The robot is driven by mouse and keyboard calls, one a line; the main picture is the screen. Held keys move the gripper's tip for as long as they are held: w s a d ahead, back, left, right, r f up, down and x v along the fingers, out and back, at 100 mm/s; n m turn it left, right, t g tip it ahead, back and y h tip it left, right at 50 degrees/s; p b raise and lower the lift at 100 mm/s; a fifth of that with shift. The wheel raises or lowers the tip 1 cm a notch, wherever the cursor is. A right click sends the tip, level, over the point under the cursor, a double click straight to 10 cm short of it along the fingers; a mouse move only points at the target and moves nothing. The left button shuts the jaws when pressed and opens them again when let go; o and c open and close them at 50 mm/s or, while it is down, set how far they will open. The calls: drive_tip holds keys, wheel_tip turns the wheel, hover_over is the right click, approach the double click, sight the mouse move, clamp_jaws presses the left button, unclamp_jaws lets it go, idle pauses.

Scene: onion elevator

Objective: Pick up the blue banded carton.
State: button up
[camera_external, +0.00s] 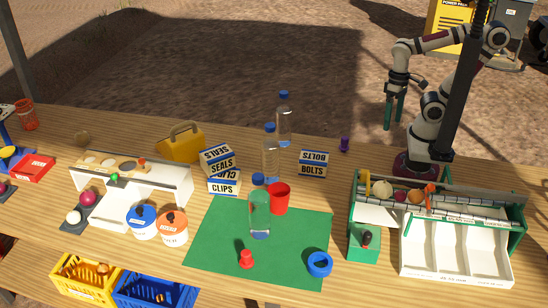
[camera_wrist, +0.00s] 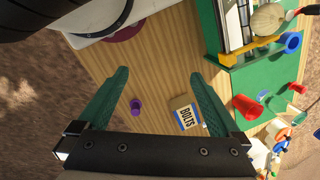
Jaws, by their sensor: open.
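A small carton lettered BOLTS (camera_external: 313,170) stands on the table behind the green mat, white with dark blue bands. It also shows in the wrist view (camera_wrist: 186,113), right of centre, partly behind the right finger. A carton lettered SEALS (camera_external: 217,163) rests tilted on top of one lettered CLIPS (camera_external: 223,188), farther left; both also have dark markings. My gripper (camera_external: 394,110) is raised at the back right, its green fingers pointing down, apart from all cartons. In the wrist view my gripper (camera_wrist: 159,76) is open with nothing held between its fingers.
Clear bottles (camera_external: 284,120) with blue caps stand left of the BOLTS carton. A small purple object (camera_external: 345,144) stands to its right. A red cup (camera_external: 279,198) is on the green mat (camera_external: 212,245). A green-framed rack (camera_external: 520,222) is at the right. Bare table surrounds the BOLTS carton's front.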

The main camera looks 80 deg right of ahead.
drive_tip(key=w+a+r+m+t+y, duration=0.1)
drive_tip(key=w+a+r+m+y, duration=0.1)
drive_tip(key=w+a, duration=0.35)
drive_tip(key=w+a+r+m+y, duration=0.2)
drive_tip(key=w+m, duration=0.1)
drive_tip(key=w, duration=0.6)
drive_tip(key=m+t+y, duration=0.4)
drive_tip(key=m+t, duration=0.5)
drive_tip(key=m, duration=0.7)
hover_over(222, 151)
drive_tip(key=s+d, duration=0.3)
drive_tip(key=d, duration=0.1)
wheel_tip(222, 151, down, 6)
drive_tip(key=f, duration=0.8)
drive_tip(key=shift+a+f, duration=0.1)
drive_tip(key=shift+a, duration=0.2)
drive_tip(key=x, duration=0.7)
